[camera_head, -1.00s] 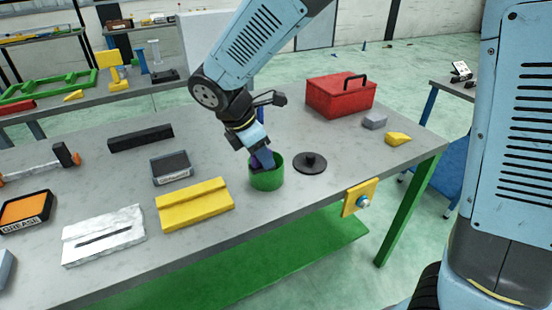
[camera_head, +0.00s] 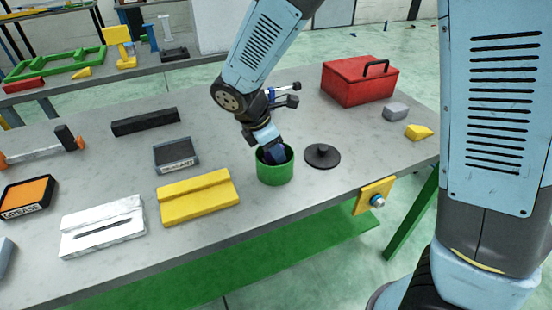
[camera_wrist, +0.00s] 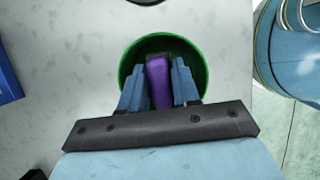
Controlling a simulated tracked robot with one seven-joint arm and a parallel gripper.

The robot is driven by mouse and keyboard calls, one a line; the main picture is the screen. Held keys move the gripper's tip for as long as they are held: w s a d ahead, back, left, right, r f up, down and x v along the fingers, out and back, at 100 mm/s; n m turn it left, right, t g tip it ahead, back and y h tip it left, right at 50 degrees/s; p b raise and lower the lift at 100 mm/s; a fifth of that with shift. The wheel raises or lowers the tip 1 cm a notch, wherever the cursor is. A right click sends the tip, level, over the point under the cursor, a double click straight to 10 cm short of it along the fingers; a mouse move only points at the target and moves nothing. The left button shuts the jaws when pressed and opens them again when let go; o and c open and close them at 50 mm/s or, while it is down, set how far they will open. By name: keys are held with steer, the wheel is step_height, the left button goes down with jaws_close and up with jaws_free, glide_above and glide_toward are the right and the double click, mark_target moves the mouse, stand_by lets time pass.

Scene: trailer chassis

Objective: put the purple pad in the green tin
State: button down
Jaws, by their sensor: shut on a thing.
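The green tin (camera_head: 275,173) stands upright and open on the grey workbench, near its front edge. My gripper (camera_head: 272,156) reaches down into the mouth of the tin from above. In the wrist view, the purple pad (camera_wrist: 159,82) sits between the two blue fingers of my gripper (camera_wrist: 158,88), which are shut on it. The pad is inside the tin's green rim (camera_wrist: 205,70) in that view. The lower end of the pad and the tin's floor are hidden. In the head view the pad is hidden by the fingers and the tin wall.
A black round lid (camera_head: 322,156) with a knob lies just right of the tin. A yellow block (camera_head: 198,198) lies to its left, and a dark labelled box (camera_head: 175,155) is behind that. A red toolbox (camera_head: 358,84) stands at the back right.

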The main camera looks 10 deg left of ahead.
steer(key=shift+f, duration=1.6)
steer(key=c, duration=1.1)
jaws_free()
steer(key=shift+f, duration=0.1)
steer(key=v, duration=1.2)
